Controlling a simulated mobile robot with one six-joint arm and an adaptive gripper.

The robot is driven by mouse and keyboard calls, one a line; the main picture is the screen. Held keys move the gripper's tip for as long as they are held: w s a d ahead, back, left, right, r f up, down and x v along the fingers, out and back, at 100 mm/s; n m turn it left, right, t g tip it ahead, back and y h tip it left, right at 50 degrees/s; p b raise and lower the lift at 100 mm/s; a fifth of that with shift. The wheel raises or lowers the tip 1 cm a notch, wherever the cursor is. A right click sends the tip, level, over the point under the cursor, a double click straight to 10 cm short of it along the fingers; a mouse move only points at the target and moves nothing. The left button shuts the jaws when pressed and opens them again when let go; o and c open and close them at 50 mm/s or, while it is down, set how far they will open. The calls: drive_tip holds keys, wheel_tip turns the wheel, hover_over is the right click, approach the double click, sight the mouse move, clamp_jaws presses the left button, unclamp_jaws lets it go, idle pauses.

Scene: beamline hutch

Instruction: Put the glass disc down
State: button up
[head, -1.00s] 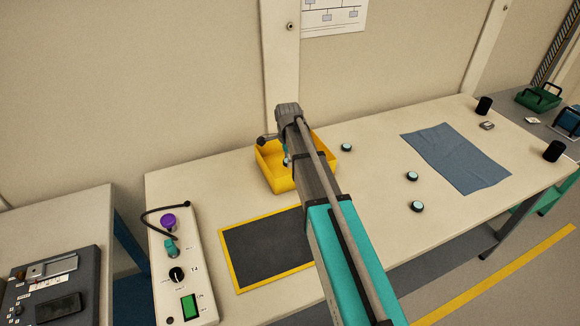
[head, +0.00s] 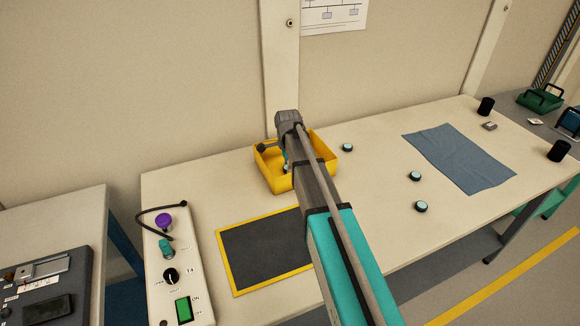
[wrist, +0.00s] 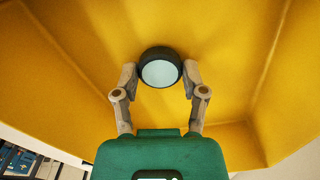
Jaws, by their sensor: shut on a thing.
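The glass disc (wrist: 160,73), pale blue-white in a thick black ring, sits between the two fingertips in the wrist view. My gripper (wrist: 160,78) is shut on its ring, one finger on each side. The disc is inside the yellow tray (wrist: 60,70), over its floor; I cannot tell whether it touches the floor. In the head view the yellow tray (head: 324,146) stands on the bench near the wall, and my arm hides much of it. A small dark part of the disc or gripper shows inside, mostly hidden.
Several similar black-ringed discs, such as one nearby (head: 347,147), lie right of the tray. A dark mat with a yellow border (head: 262,252) lies in front. A control box (head: 181,265) stands left, a blue cloth (head: 460,157) right. The bench left of the tray is clear.

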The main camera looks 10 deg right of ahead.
drive_tip(key=shift+f, duration=0.15)
drive_tip(key=o, duration=0.9)
drive_tip(key=shift+o, duration=0.2)
wheel_tip(320, 180, up, 12)
drive_tip(key=p, duration=1.2)
drive_tip(key=shift+s, duration=0.1)
idle(0.3)
drive_tip(key=s+n, duration=1.8)
drive_tip(key=s, duration=0.6)
drive_tip(key=shift+s+d, duration=0.15)
drive_tip(key=shift+d, duration=0.1)
